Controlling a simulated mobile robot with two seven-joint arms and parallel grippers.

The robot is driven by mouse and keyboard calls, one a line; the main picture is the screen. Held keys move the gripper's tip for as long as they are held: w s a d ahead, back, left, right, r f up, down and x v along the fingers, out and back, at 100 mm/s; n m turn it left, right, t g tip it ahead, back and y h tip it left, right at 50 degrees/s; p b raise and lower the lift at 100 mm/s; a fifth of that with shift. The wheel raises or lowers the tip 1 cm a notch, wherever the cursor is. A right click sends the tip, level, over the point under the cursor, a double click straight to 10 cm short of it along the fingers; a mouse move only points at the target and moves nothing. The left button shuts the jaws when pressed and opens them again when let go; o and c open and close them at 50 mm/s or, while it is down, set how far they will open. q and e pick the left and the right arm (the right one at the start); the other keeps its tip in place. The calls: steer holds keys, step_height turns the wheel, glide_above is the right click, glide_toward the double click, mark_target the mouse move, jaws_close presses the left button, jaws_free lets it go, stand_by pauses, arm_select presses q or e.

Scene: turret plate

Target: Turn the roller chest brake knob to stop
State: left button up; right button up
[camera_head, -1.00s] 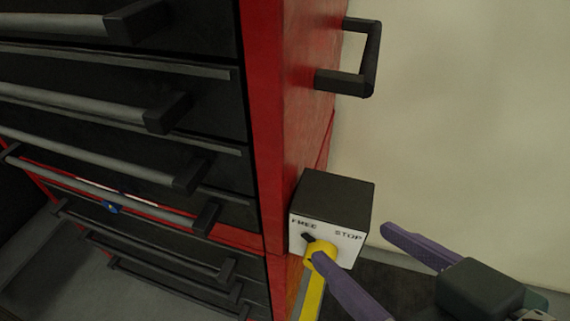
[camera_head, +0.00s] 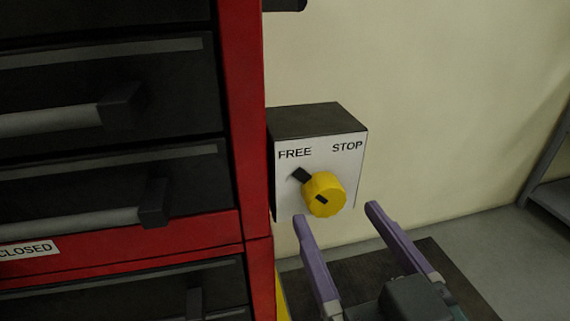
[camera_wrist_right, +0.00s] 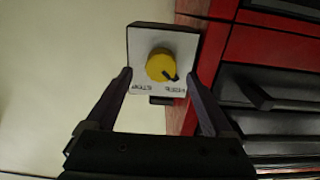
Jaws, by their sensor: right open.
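The yellow brake knob (camera_head: 325,190) sits on the white front of a black-topped box (camera_head: 318,121) at the roller chest's right side. Its black pointer is turned up-left, toward the word FREE; STOP is printed at the upper right. My right gripper (camera_head: 336,213) is open and empty, its purple fingers below and in front of the knob, one toward each side. In the right wrist view the knob (camera_wrist_right: 160,63) shows upside down between the fingers (camera_wrist_right: 158,74), with a gap on both sides. My left gripper is not in view.
The red roller chest (camera_head: 242,130) with black drawers and protruding bar handles (camera_head: 130,213) stands close on the left. A pale wall (camera_head: 430,110) is behind the box. A grey shelf leg (camera_head: 548,150) stands at the far right. The space right of the box is free.

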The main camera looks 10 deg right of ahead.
mark_target(329, 203)
steer(key=shift+w+a, duration=0.1)
steer(key=shift+w, duration=1.85)
steer(key=c, duration=1.4)
